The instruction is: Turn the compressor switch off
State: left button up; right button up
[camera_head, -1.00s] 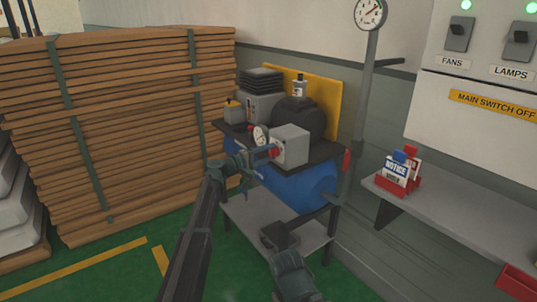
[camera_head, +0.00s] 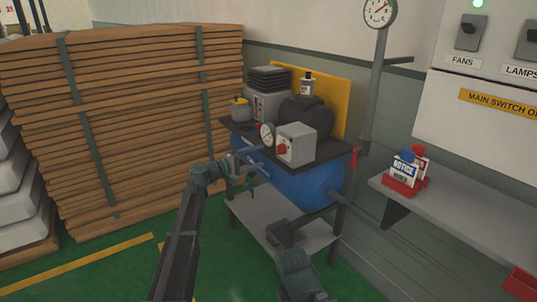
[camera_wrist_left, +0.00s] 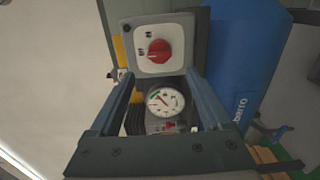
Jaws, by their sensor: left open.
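The compressor has a blue tank (camera_head: 300,188) under a dark top. Its switch is a red knob (camera_head: 281,150) on a grey box (camera_head: 299,143). In the left wrist view the red knob (camera_wrist_left: 158,51) faces me on a pale plate; its small markings are too blurred to read. My left gripper (camera_head: 252,162) is open and empty, left of the knob and apart from it. In the left wrist view its two fingers (camera_wrist_left: 155,82) point toward the switch box, with a round gauge (camera_wrist_left: 164,102) visible between them. My right gripper (camera_head: 287,233) is low before the shelf; its jaws are unclear.
A tall stack of wooden boards (camera_head: 130,120) stands left. A wall panel (camera_head: 485,110) with FANS and LAMPS switches is at right, above a grey shelf (camera_head: 460,205) with a red notice holder (camera_head: 402,186). Green floor is clear in front.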

pick_arm(q)
jog(key=shift+v, duration=2.55)
jog(key=s+d+f+m+g+y, duration=0.2)
jog(key=s+f+m+g+y, duration=0.1)
jog(key=s+f, duration=0.65)
jog(key=s+d+f+m+g+y, duration=0.2)
jog(key=s+d+f+g+y, duration=0.3)
jog(key=s, duration=0.7)
jog(key=s+a+f+m+g+y, duration=0.1)
jog(key=s+a+f+y, duration=0.3)
jog(key=s, duration=0.5)
jog(key=s+a+f+m+g+y, duration=0.1)
jog(key=s+a+f+m+y, duration=0.15)
jog(key=s+a, duration=0.55)
jog(key=s+d+m+g+y, duration=0.1)
jog(key=s+d, duration=0.2)
jog(key=d, duration=0.3)
jog(key=s+d+m+y, duration=0.1)
jog(key=s+d+m, duration=0.15)
jog(key=d, duration=0.25)
notch_tip(320, 180, up, 17)
jog(key=p, duration=1.8)
jog(key=shift+s+n+h, duration=0.2)
jog(key=shift+n+h, duration=0.15)
jog(key=shift+n, duration=0.05)
